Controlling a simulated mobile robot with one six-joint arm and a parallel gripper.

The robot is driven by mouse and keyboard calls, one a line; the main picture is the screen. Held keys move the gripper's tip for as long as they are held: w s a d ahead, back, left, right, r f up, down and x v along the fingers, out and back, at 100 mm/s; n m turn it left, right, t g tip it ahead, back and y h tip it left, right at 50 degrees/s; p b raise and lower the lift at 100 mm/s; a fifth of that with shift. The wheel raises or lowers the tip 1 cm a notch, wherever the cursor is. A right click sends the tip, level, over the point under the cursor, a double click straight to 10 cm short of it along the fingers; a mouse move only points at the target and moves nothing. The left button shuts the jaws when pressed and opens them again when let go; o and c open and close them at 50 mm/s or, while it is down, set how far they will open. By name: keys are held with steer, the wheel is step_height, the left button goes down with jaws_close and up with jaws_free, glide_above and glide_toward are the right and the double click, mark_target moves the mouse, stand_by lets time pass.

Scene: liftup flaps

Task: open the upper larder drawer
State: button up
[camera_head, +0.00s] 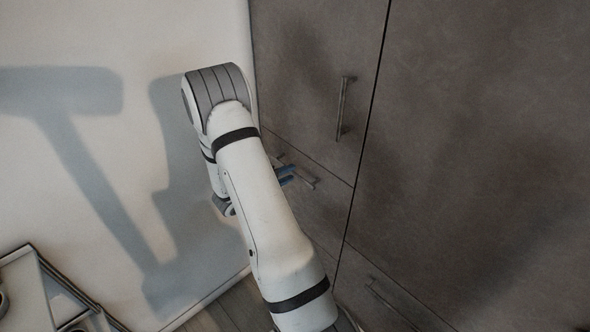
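The dark grey cabinet has a drawer front (329,204) below a tall door, in the left column. Its bar handle (306,183) shows only in part, just right of my arm. My gripper (287,175) is mostly hidden behind my white arm; only its blue fingertips show, close to the left part of this handle. I cannot tell whether they touch it or whether the fingers are open or shut. The drawer front looks flush with the cabinet. The label "upper larder drawer" cannot be confirmed from this view.
The tall door (305,75) above has a vertical handle (343,108). A lower front (400,302) at right has a slanting bar handle (388,304). A pale wall (130,30) is at left, with a dark-edged piece of furniture (40,290) at bottom left.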

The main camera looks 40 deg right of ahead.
steer(key=shift+x, duration=1.3)
jaws_close()
